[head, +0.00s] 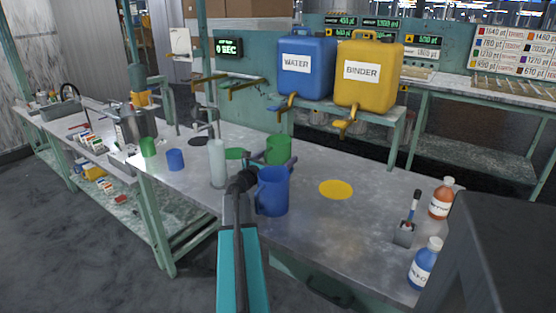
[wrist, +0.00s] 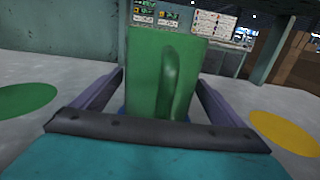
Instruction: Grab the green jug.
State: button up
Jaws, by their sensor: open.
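The green jug (head: 278,149) stands upright on the grey worktop, behind the blue jug (head: 272,192), which hides its lower part in the head view. In the wrist view the green jug (wrist: 145,75) fills the middle, its handle (wrist: 170,80) towards the camera. My gripper (wrist: 160,78) is open, with one finger on each side of the green jug. I cannot tell whether the fingers touch it. In the head view my gripper is partly hidden by the blue jug and my own arm.
A yellow disc (head: 336,189) and a green disc (head: 235,154) lie on the worktop. A pale cylinder (head: 217,162) stands left of the jugs. Small green (head: 148,147) and blue (head: 175,160) cups stand farther left. WATER (head: 307,68) and BINDER (head: 370,75) tanks stand behind. Bottles stand right.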

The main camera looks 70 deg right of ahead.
jog(key=shift+c, duration=0.4)
jog(key=c, duration=1.1)
jog(key=shift+w+r, duration=0.1)
jog(key=shift+r, duration=0.1)
